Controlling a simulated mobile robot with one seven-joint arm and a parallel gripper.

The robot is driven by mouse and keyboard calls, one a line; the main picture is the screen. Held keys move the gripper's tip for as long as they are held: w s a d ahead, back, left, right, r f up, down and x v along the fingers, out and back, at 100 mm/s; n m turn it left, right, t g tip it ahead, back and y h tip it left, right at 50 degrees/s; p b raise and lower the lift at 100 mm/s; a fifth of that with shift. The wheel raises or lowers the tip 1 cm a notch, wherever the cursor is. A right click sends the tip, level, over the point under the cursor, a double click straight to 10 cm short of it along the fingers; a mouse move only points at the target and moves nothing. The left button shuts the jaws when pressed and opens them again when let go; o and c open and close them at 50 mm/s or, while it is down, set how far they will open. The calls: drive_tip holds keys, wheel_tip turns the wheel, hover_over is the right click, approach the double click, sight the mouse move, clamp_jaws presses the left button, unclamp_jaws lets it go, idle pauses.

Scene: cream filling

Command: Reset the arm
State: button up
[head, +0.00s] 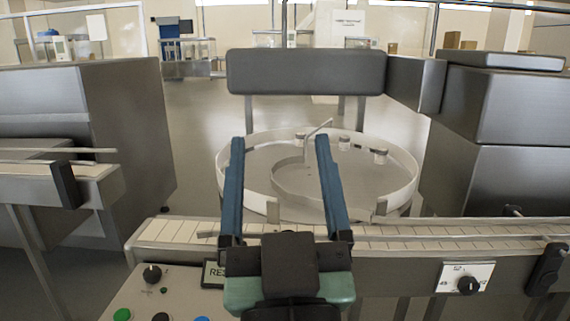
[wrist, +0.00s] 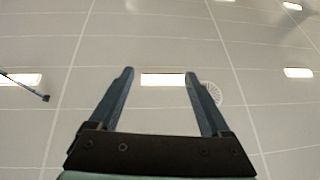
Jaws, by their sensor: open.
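My gripper (head: 280,142) is open and empty, its two blue fingers spread apart and pointing away from me in the head view. It is held in front of the conveyor and the round turntable, overlapping both in the picture. In the wrist view my gripper (wrist: 159,78) also shows open with nothing between the fingers. Behind them there is only the ceiling (wrist: 150,45) with its lights, so the wrist camera faces upward.
A conveyor (head: 420,236) crosses the front. A control panel (head: 150,290) with knobs and buttons is at lower left. Steel cabinets (head: 120,120) stand left and right (head: 500,110).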

drive_tip(key=s+r+t+p, duration=0.1)
drive_tip(key=s+r+p, duration=0.1)
drive_tip(key=r+p, duration=0.8)
drive_tip(key=s+r+m+t+h+p, duration=0.1)
drive_tip(key=r+p, duration=0.9)
drive_tip(key=r, duration=1.2)
drive_tip(key=shift+s+r+t+h, duration=0.35)
drive_tip(key=shift+s+t, duration=0.25)
drive_tip(key=shift+s, duration=0.5)
drive_tip(key=shift+d+f, duration=0.1)
drive_tip(key=shift+f, duration=0.05)
